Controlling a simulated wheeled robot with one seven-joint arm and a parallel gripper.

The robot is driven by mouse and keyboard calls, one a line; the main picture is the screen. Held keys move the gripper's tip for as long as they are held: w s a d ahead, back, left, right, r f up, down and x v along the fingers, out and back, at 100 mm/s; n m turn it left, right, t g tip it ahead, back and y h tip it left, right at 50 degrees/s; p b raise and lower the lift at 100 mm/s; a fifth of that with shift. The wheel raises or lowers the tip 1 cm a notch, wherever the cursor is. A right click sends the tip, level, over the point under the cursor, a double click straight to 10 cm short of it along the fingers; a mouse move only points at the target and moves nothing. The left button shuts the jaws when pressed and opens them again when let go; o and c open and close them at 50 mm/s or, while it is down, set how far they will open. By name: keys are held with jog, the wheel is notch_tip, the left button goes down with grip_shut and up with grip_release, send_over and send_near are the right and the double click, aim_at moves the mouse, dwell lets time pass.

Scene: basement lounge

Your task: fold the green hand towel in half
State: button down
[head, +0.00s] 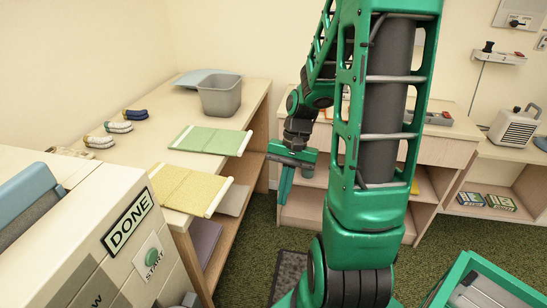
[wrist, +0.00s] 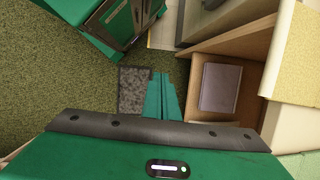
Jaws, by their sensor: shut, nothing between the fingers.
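The green hand towel (head: 211,140) lies flat and spread out on the wooden table, with white bands at its two ends. Its right end reaches the table's edge and seems to stick out past it. A pale green corner (wrist: 298,166) shows at the lower right of the wrist view. My gripper (head: 284,194) points down in the open space to the right of the table, apart from the towel. Its fingers (wrist: 160,94) are together and hold nothing.
A yellow towel (head: 188,188) lies nearer on the same table (head: 257,100). A grey bin (head: 220,97) and rolled socks (head: 119,127) stand behind and left. A machine marked DONE (head: 110,235) is at front left. A dark mat (wrist: 132,92) lies on the carpet.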

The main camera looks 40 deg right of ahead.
jog(key=w+a+f+m+t+y, duration=0.1)
jog(key=w+f+m+y, duration=0.25)
jog(key=w+f, duration=0.2)
jog(key=m+t+y, duration=0.6)
jog(key=m+t, duration=0.8)
jog(key=t, duration=0.2)
send_near(246, 140)
notch_tip(246, 140, down, 3)
jog(key=f+x, duration=0.2)
jog(key=x, duration=0.7)
jog(key=shift+w+a+r, duration=0.1)
jog(key=shift+r, duration=0.95)
jog(key=shift+w+a+r, duration=0.1)
jog(key=shift+a+r, duration=0.05)
jog(key=shift+r, duration=0.85)
jog(key=shift+w+a+r, duration=0.1)
jog(key=shift+r, duration=0.95)
jog(key=shift+w+r, duration=0.1)
